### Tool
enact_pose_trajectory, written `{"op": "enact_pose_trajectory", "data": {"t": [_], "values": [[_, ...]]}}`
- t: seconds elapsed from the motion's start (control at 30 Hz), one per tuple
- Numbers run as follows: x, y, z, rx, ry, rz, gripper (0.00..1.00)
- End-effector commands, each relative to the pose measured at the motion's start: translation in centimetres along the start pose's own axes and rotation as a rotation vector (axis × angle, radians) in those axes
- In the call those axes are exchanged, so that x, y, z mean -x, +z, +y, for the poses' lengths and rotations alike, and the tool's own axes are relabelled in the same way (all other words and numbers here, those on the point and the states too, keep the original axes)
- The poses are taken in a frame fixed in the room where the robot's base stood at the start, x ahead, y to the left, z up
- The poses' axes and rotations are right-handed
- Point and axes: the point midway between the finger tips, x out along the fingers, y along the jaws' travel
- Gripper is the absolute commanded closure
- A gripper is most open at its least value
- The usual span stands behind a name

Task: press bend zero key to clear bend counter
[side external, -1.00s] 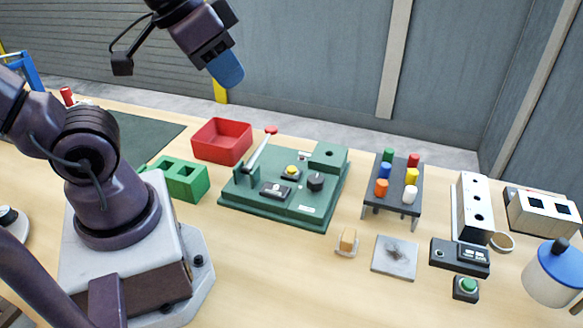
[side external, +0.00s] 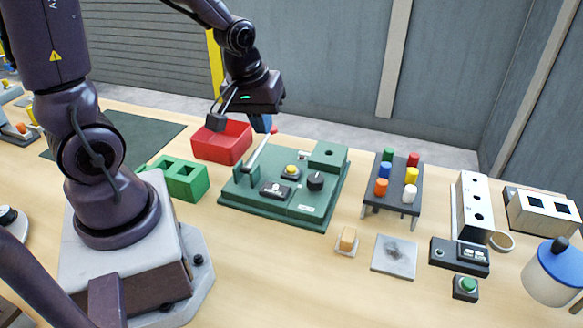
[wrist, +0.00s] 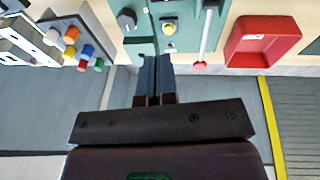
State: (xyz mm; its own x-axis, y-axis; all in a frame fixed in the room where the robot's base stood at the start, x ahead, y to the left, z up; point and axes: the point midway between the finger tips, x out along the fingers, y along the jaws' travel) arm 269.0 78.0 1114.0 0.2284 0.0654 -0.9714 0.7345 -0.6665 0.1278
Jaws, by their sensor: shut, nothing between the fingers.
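The green bending board (side external: 240,200) stands mid-table. It carries a yellow button (side external: 291,170) on a dark base, a small dark display box (side external: 275,190), a black knob (side external: 315,182) and a tilted lever (side external: 257,152) with a red tip. No label is legible, so I cannot tell which key is the bend zero key. My gripper (side external: 262,125) is shut and empty, above the board's far side near the lever's red tip. In the wrist view its blue fingers (wrist: 155,58) are together; the yellow button (wrist: 169,28) shows just beyond them.
A red bin (side external: 222,145) and a green block with holes (side external: 178,178) are left of the board. A rack of coloured pegs (side external: 392,195), a small display box (side external: 460,256) and a green button (side external: 467,286) are to the right.

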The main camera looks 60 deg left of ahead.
Motion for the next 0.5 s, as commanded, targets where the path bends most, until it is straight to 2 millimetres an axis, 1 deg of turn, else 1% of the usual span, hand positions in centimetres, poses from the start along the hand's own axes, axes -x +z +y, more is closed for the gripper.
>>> {"op": "enact_pose_trajectory", "data": {"t": [0.03, 0.1, 0.2, 0.3, 0.4, 0.5], "values": [[-1.8, -0.6, -0.3, 0.125, 0.000, 0.002, 1.00], [-3.8, -1.4, -0.6, 0.304, 0.016, 0.023, 1.00], [-6.2, -2.6, -0.9, 0.554, 0.053, 0.057, 1.00], [-8.2, -3.6, -1.0, 0.798, 0.108, 0.090, 1.00], [-9.7, -4.7, -0.9, 1.033, 0.182, 0.120, 1.00], [-10.5, -5.9, -0.6, 1.256, 0.278, 0.143, 1.00]]}}
